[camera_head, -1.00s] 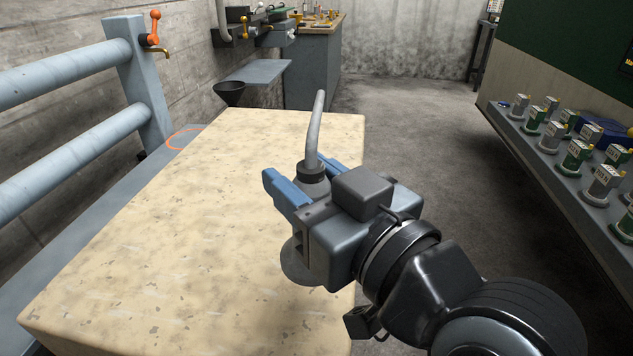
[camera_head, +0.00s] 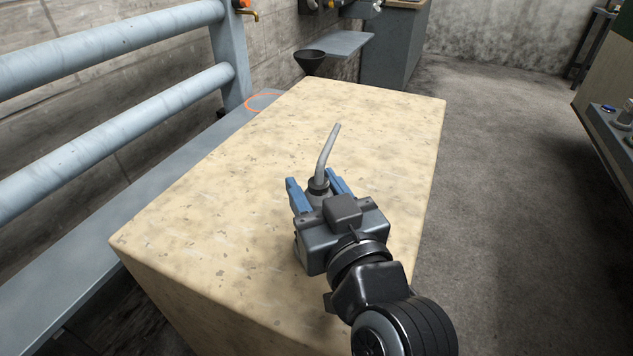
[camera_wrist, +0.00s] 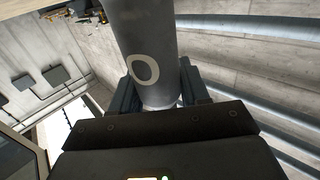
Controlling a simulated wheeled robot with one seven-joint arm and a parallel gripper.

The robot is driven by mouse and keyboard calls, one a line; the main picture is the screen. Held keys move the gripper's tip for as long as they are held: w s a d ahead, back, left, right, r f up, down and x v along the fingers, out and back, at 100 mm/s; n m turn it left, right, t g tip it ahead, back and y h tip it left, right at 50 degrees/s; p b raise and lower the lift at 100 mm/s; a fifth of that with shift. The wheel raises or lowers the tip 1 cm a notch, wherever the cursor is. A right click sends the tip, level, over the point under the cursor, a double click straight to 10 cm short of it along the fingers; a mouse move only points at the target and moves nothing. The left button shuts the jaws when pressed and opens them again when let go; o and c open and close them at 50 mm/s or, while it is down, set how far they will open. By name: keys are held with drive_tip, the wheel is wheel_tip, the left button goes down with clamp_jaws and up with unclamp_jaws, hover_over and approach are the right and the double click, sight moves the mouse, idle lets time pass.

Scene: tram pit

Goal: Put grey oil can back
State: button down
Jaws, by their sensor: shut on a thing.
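The grey oil can (camera_head: 317,193) has a thin bent spout pointing up and a dark collar. My gripper (camera_head: 318,186) is shut on it, a blue finger on each side of its body. In the wrist view the can (camera_wrist: 146,50) is a grey cylinder with a pale O mark, between the fingers (camera_wrist: 160,92). In the head view the can is over the pale table-like block, and my gripper hides its base, so I cannot tell whether it touches the top. An orange ring mark (camera_head: 248,99) lies on the grey ledge by the wall, partly hidden by the block.
The pale block (camera_head: 200,230) is otherwise bare. Grey-blue rails (camera_head: 130,124) run along the left, with a post (camera_head: 231,60). A black funnel (camera_head: 310,61) stands beyond the block. Open floor (camera_head: 500,180) is at right, and a shelf edge (camera_head: 605,130) is at far right.

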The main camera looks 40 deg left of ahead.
drive_tip(key=shift+f+b, duration=0.25)
drive_tip(key=shift+b, duration=0.05)
drive_tip(key=c, duration=0.5)
unclamp_jaws()
drive_tip(key=shift+c, duration=0.2)
drive_tip(key=shift+r+p, duration=0.15)
drive_tip(key=shift+p, duration=0.2)
drive_tip(key=b+v, duration=0.2)
drive_tip(key=v, duration=0.5)
drive_tip(key=shift+s+d+f, duration=0.2)
drive_tip(key=shift+s+f, duration=0.05)
drive_tip(key=shift+s, duration=0.2)
